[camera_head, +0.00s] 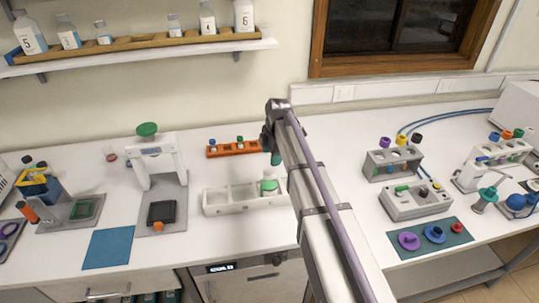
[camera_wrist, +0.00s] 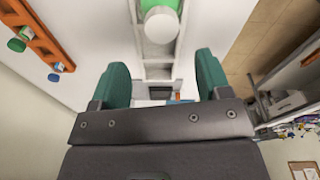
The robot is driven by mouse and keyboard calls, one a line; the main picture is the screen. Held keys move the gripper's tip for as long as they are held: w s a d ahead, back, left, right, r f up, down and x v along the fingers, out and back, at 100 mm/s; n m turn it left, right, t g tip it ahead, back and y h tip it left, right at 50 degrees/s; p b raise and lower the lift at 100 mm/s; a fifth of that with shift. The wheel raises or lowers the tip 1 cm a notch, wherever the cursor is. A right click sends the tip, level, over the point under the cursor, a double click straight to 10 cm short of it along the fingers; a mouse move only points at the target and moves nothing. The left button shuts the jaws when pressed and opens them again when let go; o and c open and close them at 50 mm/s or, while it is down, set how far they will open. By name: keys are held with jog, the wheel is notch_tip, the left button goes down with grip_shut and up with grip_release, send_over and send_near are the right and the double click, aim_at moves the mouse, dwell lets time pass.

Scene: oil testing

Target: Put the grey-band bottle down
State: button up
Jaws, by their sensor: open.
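A bottle with green contents (camera_head: 269,185) stands upright in the right end compartment of the white sectioned tray (camera_head: 219,207). In the wrist view its white cap (camera_wrist: 160,24) shows at the top, with green around it. I cannot make out a grey band. My gripper (camera_wrist: 163,72) has its two green fingers spread apart with nothing between them. The cap lies beyond the fingertips, roughly centred and apart from them. In the head view my gripper (camera_head: 275,157) is just behind the tray's right end, partly hidden by my arm.
An orange rack (camera_head: 221,153) with small capped vials stands behind the tray. A press-like stand (camera_head: 161,183) and blue mat (camera_head: 107,248) are at left. A grey rack (camera_head: 378,164) and control box (camera_head: 416,206) are at right. A bottle shelf (camera_head: 180,52) hangs above.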

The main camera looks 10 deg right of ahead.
jog(key=s+r+m+h+p, duration=0.1)
jog(key=s+r+m, duration=0.2)
jog(key=s+m, duration=1.7)
jog(key=s+a, duration=0.1)
jog(key=s, duration=0.5)
jog(key=shift+s, duration=0.25)
notch_tip(320, 180, down, 11)
jog(key=b, duration=1)
jog(key=shift+b, duration=0.4)
